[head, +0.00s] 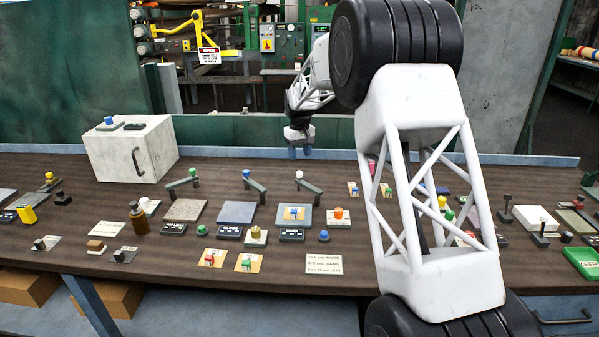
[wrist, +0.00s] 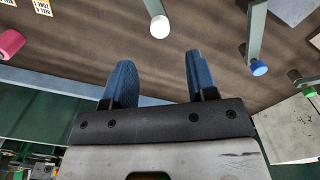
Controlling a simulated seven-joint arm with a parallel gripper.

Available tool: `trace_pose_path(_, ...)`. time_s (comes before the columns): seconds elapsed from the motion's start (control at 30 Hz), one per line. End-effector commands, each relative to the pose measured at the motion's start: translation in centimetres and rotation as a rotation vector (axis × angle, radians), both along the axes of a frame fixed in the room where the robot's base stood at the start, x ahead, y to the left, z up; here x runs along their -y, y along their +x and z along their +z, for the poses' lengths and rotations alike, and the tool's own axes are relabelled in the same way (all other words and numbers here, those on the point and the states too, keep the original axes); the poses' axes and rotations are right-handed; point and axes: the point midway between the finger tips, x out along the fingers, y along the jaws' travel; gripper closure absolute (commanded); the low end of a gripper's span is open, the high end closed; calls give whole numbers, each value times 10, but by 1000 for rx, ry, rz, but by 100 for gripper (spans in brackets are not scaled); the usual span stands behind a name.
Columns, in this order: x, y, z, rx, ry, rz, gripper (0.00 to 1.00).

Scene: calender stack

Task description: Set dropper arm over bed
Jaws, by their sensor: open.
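Three short grey swing arms stand behind square plates on the table; I cannot tell which the task means by dropper arm. My gripper (head: 300,153) is open and empty, behind the right arm. In the wrist view, the white knob (wrist: 160,27) lies beyond the gap between my fingertips (wrist: 160,68), apart from them.
A pale box (head: 131,150) with a handle stands at the back left. Several labels, blocks and knobs crowd the table front. The blue knob (wrist: 259,68) lies right of my fingers in the wrist view; a pink cylinder (wrist: 11,43) lies left. My arm hides part of the right table.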

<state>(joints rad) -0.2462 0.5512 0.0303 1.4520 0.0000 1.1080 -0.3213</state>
Motion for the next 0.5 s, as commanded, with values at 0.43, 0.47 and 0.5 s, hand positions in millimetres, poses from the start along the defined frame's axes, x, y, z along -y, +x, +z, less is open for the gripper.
trace_pose_path(0.43, 0, 0, -33, -2, 0, 0, 48)
trace_pose_path(0.47, 0, 0, -37, -1, -1, 0, 48)
trace_pose_path(0.5, 0, 0, -41, -1, -1, 0, 48)
